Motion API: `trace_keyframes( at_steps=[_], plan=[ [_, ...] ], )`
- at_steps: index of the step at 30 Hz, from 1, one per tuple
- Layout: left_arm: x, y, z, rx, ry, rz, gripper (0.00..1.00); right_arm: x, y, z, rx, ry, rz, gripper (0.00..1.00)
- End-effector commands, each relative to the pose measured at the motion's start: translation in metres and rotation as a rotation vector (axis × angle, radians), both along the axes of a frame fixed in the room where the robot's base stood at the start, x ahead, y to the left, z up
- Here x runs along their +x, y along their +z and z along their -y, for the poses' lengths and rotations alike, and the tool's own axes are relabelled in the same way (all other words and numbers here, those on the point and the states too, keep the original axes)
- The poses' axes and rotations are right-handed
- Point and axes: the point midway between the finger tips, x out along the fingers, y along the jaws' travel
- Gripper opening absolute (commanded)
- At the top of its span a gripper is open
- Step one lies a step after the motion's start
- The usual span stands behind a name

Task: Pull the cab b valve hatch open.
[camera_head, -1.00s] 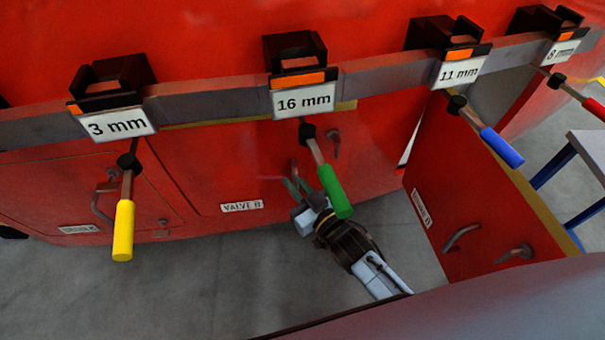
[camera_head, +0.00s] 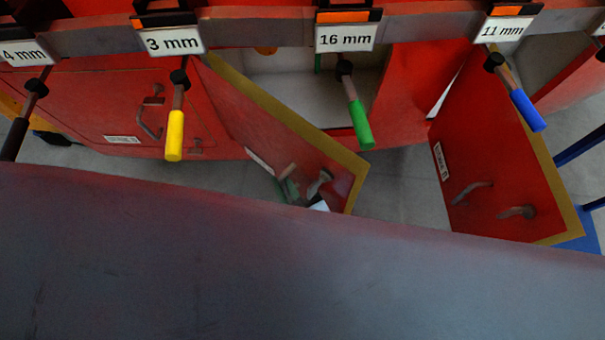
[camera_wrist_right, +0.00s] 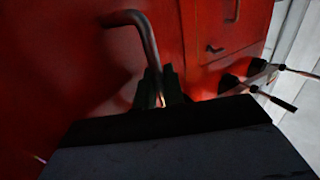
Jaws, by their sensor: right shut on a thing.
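The valve B hatch (camera_head: 280,125), a red door with a yellow edge, stands swung out from the red nosecone in the head view. A pale interior shows behind it. My right gripper (camera_head: 289,190) is at the hatch's outer face, partly hidden by the grey surface in front. In the right wrist view, its dark fingers (camera_wrist_right: 160,90) are shut on the bent metal handle (camera_wrist_right: 147,42). A second, curved metal handle (camera_head: 319,184) sits nearer the hatch's free edge. My left gripper is not in view.
Another red hatch (camera_head: 490,150) stands open at the right. A closed hatch (camera_head: 120,105) is at the left. Tools with yellow (camera_head: 175,135), green (camera_head: 361,125) and blue (camera_head: 527,111) handles hang from the grey rail (camera_head: 255,30) above. A broad grey surface (camera_head: 250,265) fills the foreground.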

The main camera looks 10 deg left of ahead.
Motion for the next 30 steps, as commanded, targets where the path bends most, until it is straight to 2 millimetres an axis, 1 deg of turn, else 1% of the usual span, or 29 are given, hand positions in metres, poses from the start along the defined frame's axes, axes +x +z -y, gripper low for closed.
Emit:
trace_keyframes(
  at_steps=[1, 6, 18, 19, 20, 21, 30],
  plan=[
    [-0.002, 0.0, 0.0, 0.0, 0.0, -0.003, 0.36, -0.0004, 0.0013, -0.0038, 0.001, 0.002, 0.001, 0.0],
    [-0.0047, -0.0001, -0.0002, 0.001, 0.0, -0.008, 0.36, -0.0015, 0.0009, -0.0083, -0.001, 0.002, 0.0, 0.0],
    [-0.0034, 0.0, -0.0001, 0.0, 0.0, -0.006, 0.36, -0.0016, 0.0006, -0.0089, -0.001, 0.002, 0.0, 0.0],
    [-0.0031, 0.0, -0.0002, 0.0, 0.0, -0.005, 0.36, -0.0015, 0.0007, -0.0089, -0.001, 0.002, 0.0, 0.12],
    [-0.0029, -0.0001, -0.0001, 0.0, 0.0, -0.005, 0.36, -0.0015, 0.0006, -0.0088, -0.001, 0.002, 0.0, 0.16],
    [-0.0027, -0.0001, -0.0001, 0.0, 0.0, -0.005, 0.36, -0.0015, 0.0006, -0.0088, -0.001, 0.002, 0.0, 0.17],
    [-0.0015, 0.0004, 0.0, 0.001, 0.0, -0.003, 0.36, -0.0038, 0.0004, -0.0066, -0.002, 0.002, -0.001, 0.17]
  ],
)
